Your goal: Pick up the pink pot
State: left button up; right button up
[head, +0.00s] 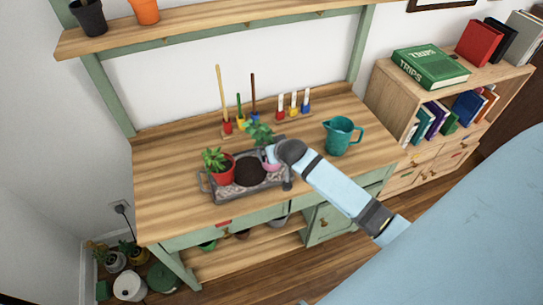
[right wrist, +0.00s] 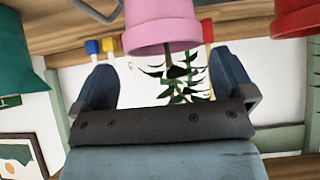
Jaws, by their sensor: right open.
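The pink pot (head: 271,166) stands on the right part of a grey tray (head: 245,196) on the wooden bench, with a green leafy plant in it. My right gripper (head: 277,153) is over the pot and hides part of it. In the right wrist view the picture is upside down. There the pink pot (right wrist: 162,24) lies just beyond the fingertips. My right gripper (right wrist: 166,72) is open, its two fingers apart, with the plant's leaves (right wrist: 182,78) showing between them. I cannot tell whether a finger touches the plant. My left gripper is not in view.
A red pot (head: 223,174) with a plant and dark soil (head: 250,172) share the tray. A teal jug (head: 340,136) stands to the right. Upright tools (head: 228,125) and a small-tool rack (head: 292,109) are behind. The bench's left side is clear.

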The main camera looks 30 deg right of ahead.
jog(key=x, duration=0.5)
jog(key=shift+w+a, duration=0.1)
jog(key=shift+a, duration=0.1)
jog(key=shift+r, duration=0.1)
jog(key=c, duration=1.2)
